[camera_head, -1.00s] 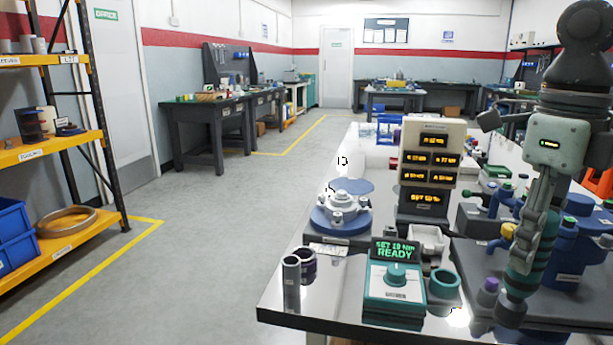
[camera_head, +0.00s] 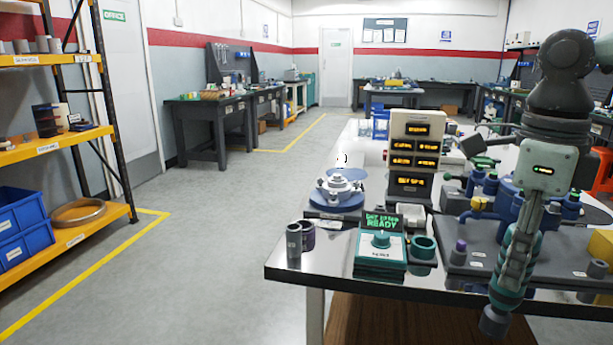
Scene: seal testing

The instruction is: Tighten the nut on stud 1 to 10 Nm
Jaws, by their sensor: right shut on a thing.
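My right gripper (camera_head: 520,262) is shut on a teal and dark grey tool (camera_head: 508,282), which hangs down with its dark round end lowest, overlapping the table's front edge in the picture. A teal setting box (camera_head: 380,252) with a knob stands near the front edge; its green display shows READY, and the line above looks like SET 10 NM. A blue test fixture (camera_head: 500,200) with coloured caps stands on a dark plate at the right, partly hidden behind my right arm. I cannot tell which stud is stud 1 or make out its nut. My left gripper is not in view.
A beige readout tower (camera_head: 411,150) with amber displays stands behind the setting box. A blue and white round fixture (camera_head: 338,190) stands left of it. Open floor lies left.

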